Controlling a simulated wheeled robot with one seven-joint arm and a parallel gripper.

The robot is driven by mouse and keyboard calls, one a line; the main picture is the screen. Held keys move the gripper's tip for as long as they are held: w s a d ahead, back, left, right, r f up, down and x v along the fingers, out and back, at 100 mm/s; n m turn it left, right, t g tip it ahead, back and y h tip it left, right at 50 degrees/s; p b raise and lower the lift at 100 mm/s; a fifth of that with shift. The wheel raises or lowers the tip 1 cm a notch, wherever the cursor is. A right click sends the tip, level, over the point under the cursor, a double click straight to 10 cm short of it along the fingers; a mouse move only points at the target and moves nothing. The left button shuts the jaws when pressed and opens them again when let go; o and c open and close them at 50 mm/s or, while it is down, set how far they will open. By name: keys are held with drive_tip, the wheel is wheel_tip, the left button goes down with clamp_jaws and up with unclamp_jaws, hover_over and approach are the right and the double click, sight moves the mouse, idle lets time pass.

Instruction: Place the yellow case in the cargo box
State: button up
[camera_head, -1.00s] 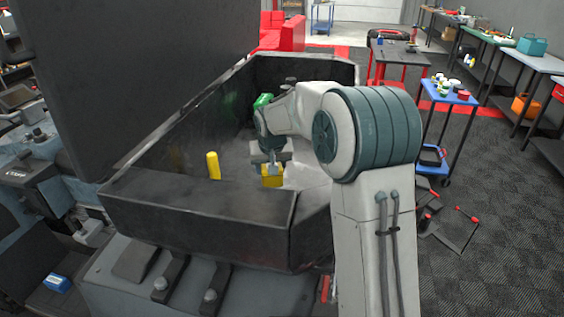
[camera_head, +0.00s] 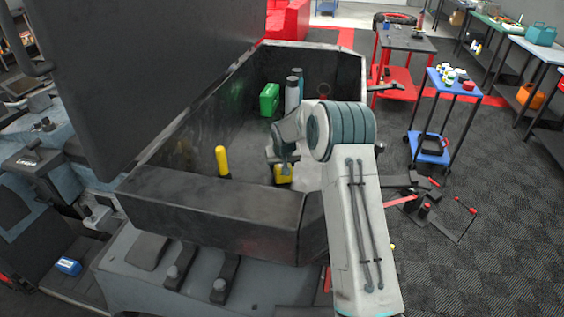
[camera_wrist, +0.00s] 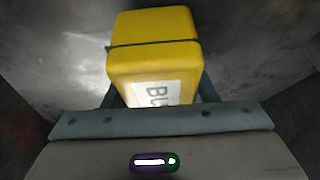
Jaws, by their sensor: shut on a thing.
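The yellow case (camera_head: 284,177) is inside the dark cargo box (camera_head: 215,205), near its front right part. It also shows in the wrist view (camera_wrist: 152,50), with a dark seam and a white label with black letters. My gripper (camera_head: 282,163) reaches down over the box wall and is shut on the case, one finger on each side. In the wrist view the grey box floor lies behind the case. I cannot tell whether the case touches the floor.
In the cargo box stand a yellow cylinder (camera_head: 222,161), a green case (camera_head: 269,99) and grey bottles (camera_head: 292,95). A dark panel (camera_head: 150,60) rises at the left. A blue cart (camera_head: 452,84) and tools on the floor (camera_head: 425,205) are at the right.

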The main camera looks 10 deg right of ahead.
drive_tip(key=shift+s+d, duration=0.35)
drive_tip(key=shift+d, duration=0.3)
drive_tip(key=shift+a+f, duration=0.1)
drive_tip(key=shift+a, duration=0.05)
drive_tip(key=shift+w+a+f+b, duration=0.1)
drive_tip(key=shift+a+f+b, duration=0.1)
drive_tip(key=shift+f+b, duration=0.2)
drive_tip(key=o, duration=1.1)
drive_tip(key=shift+a, duration=0.1)
drive_tip(key=shift+o, duration=0.6)
drive_tip(key=shift+w+a+f, duration=0.1)
drive_tip(key=shift+w+a, duration=0.1)
drive_tip(key=shift+a, duration=0.05)
drive_tip(key=shift+s+d+r, duration=0.2)
drive_tip(key=shift+d+r, duration=0.05)
drive_tip(key=shift+d, duration=0.15)
drive_tip(key=shift+a+r, duration=0.1)
drive_tip(key=shift+r, duration=0.25)
drive_tip(key=b+v, duration=0.2)
drive_tip(key=v, duration=0.9)
drive_tip(key=shift+s+r, duration=0.2)
